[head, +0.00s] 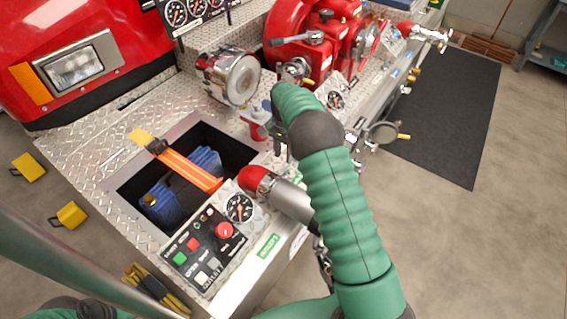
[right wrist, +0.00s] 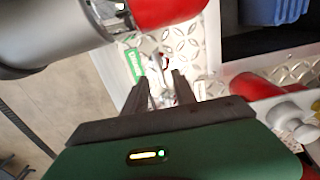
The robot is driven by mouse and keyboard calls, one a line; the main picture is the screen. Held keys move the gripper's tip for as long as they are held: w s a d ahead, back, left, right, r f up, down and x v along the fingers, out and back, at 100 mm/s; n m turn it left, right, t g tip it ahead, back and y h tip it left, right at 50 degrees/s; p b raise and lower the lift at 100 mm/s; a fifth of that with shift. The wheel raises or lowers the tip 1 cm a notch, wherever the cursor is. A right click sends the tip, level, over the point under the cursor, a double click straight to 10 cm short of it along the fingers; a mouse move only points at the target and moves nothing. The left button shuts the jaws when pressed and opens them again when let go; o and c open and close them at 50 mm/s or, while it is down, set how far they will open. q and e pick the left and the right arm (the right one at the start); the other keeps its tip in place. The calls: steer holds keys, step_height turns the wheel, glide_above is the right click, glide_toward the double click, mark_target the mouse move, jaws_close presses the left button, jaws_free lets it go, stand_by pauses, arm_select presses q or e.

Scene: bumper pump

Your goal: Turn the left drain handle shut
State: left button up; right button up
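My right gripper (head: 281,146) is reaching down at the pump panel, mostly hidden in the head view by my own green arm. In the right wrist view the right gripper (right wrist: 160,76) has its two dark fingers apart. A small silvery metal part (right wrist: 159,60) shows between and beyond the fingertips, beside a green label (right wrist: 134,64); I cannot tell if it is the left drain handle or if it touches a finger. No left drain handle can be clearly made out in the head view. My left gripper is not in view.
A red-tipped silver nozzle (head: 280,194) lies close left of my right arm. An open well with blue bundles (head: 163,206) and an orange strap (head: 190,170) is further left. A control box (head: 203,250) stands at the front. Valves with yellow-tipped levers (head: 385,132) are right.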

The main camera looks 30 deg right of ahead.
mark_target(284, 165)
step_height(284, 165, up, 11)
steer(key=shift+f, duration=0.15)
steer(key=s+a+f+n+t, duration=0.1)
steer(key=s+a+n, duration=0.5)
steer(key=s, duration=0.6)
steer(key=s+a+f+n+t, duration=0.1)
steer(key=s+a+f+n, duration=0.2)
steer(key=s+a+n, duration=0.4)
steer(key=s+a, duration=0.4)
steer(key=s, duration=0.1)
steer(key=shift+s+f+n+t, duration=0.2)
steer(key=shift+n+t, duration=0.1)
